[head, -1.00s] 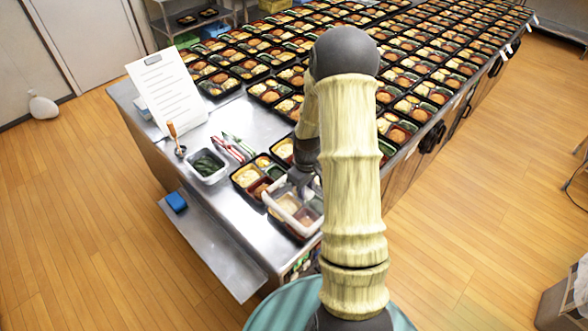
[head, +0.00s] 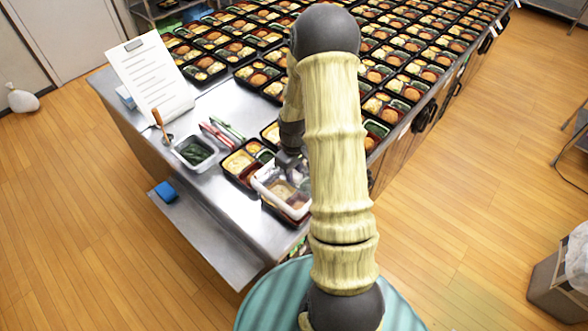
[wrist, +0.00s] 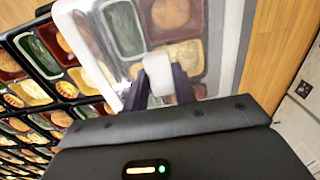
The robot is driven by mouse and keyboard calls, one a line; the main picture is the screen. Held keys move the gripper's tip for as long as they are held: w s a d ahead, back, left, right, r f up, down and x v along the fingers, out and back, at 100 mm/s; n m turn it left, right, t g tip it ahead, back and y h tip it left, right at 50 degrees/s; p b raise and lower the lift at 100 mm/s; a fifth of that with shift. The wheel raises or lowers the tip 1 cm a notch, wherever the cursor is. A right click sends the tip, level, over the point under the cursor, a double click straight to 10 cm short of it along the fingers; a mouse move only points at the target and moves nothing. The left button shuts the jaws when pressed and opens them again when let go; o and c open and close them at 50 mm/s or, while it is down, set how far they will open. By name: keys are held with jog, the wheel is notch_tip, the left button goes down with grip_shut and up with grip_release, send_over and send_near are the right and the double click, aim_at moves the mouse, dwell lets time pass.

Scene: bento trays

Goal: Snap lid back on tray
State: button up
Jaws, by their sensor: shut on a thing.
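A clear lid with a whitish rim (head: 270,186) is in my gripper (head: 290,162) near the table's front corner. In the wrist view my gripper (wrist: 162,90) is shut on a white tab on the lid (wrist: 68,22). The lid lies over a black bento tray (head: 284,213), and the tray's food compartments show through it. It looks a little offset from the tray. I cannot tell whether its rim touches the tray's edge. My arm hides part of the lid and tray.
Another filled bento tray (head: 240,162) sits just left of the lid. A tub of greens (head: 195,151), pens (head: 222,131) and a clipboard sheet (head: 153,78) are further left. Many filled trays cover the back of the table (head: 240,210). A bin (head: 556,285) stands on the floor at right.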

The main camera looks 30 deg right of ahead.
jog(key=f, duration=0.1)
jog(key=f+b, duration=0.2)
jog(key=shift+s+d+f, duration=0.1)
jog(key=shift+s+d, duration=0.05)
jog(key=shift+d, duration=0.1)
jog(key=shift+f+b, duration=0.3)
jog(key=shift+f, duration=0.2)
jog(key=shift+r, duration=0.1)
dwell(0.7)
jog(key=shift+f+b, duration=0.75)
jog(key=shift+f, duration=0.65)
jog(key=shift+a+f, duration=0.1)
jog(key=shift+s, duration=0.1)
jog(key=shift+f, duration=0.1)
dwell(0.6)
